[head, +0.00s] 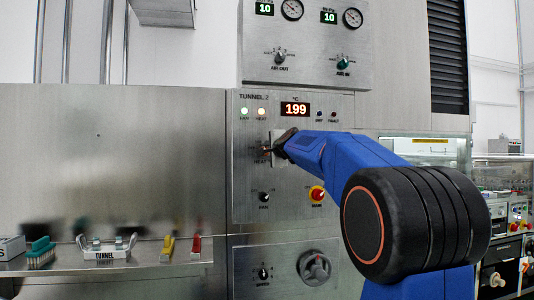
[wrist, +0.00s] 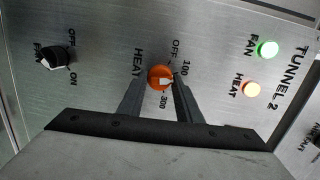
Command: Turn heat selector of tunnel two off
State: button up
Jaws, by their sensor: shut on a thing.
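The heat selector (wrist: 157,72) is a round orange knob with a white pointer, in the middle of the wrist view. In the head view my gripper (head: 279,146) reaches the panel from the right and mostly hides the knob. The TUNNEL 2 display (head: 295,109) reads 199. The heat lamp (wrist: 252,88) is lit orange.
The fan switch (wrist: 58,57) sits apart from my gripper. The green fan lamp (wrist: 268,48) is lit. A shelf (head: 150,267) with brushes stands at the left.

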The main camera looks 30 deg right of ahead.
jog(key=n, duration=0.4)
jog(key=n+g+h, duration=0.1)
jog(key=n, duration=0.4)
jog(key=shift+a+f+h, duration=0.15)
jog(key=shift+a+h, duration=0.05)
jog(key=shift+h, duration=0.1)
jog(key=shift+n, duration=0.4)
jog(key=o, duration=1)
jog(key=shift+o, duration=0.2)
jog(key=v, duration=1.7)
jog(key=shift+r, duration=0.3)
jog(key=shift+s, duration=0.15)
